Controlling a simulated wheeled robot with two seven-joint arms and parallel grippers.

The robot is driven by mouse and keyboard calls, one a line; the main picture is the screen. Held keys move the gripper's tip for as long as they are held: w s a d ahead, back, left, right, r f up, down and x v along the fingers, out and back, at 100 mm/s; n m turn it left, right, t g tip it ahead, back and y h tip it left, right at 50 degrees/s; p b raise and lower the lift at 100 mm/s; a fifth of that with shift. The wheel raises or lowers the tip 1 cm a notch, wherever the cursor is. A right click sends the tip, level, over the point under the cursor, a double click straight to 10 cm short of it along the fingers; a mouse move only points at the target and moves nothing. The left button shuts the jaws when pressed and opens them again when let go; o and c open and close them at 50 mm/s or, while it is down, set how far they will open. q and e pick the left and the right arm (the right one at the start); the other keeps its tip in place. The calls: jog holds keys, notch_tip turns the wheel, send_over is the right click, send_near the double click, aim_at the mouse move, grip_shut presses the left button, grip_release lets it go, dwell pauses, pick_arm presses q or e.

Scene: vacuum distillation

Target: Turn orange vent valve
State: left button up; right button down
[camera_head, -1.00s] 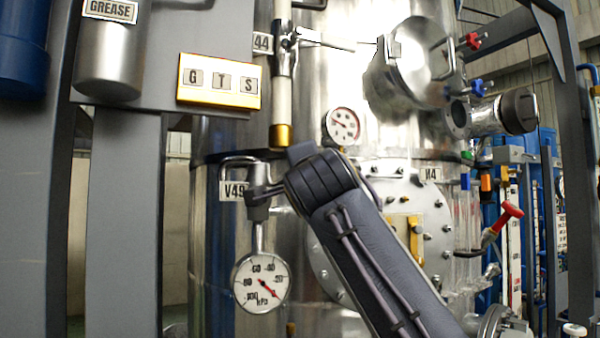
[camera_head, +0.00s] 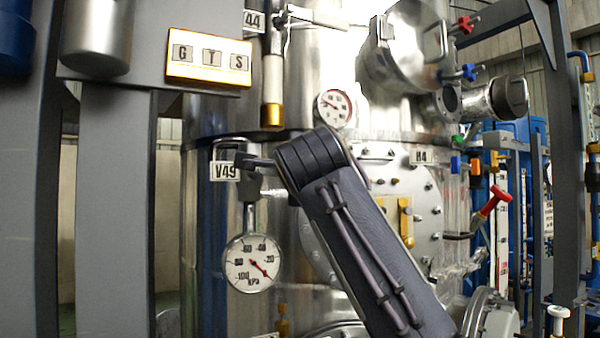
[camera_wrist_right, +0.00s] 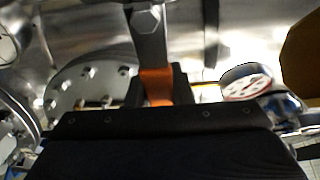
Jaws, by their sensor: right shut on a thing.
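The orange vent valve handle (camera_wrist_right: 157,86) shows in the right wrist view as a short orange piece below a grey metal bar. The dark fingers of my right gripper (camera_wrist_right: 158,97) stand on both sides of it and are shut on it. In the head view my right arm rises from the lower right and ends beside the V49 label (camera_head: 226,171). The wrist hides the fingertips and the orange handle there. My left gripper is in neither view.
A kPa gauge (camera_head: 250,262) hangs below V49, and a smaller gauge (camera_head: 334,108) sits above my wrist. The steel vessel (camera_head: 400,142) with a bolted flange stands close behind my arm. Grey posts (camera_head: 110,220) stand at left. A red-handled valve (camera_head: 495,199) is at right.

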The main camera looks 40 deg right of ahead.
jog(key=shift+f, duration=0.15)
jog(key=c, duration=1.3)
grip_release()
jog(key=v, duration=0.7)
jog(key=shift+s+a+b, duration=0.25)
jog(key=shift+s+b, duration=0.05)
jog(key=shift+b, duration=0.1)
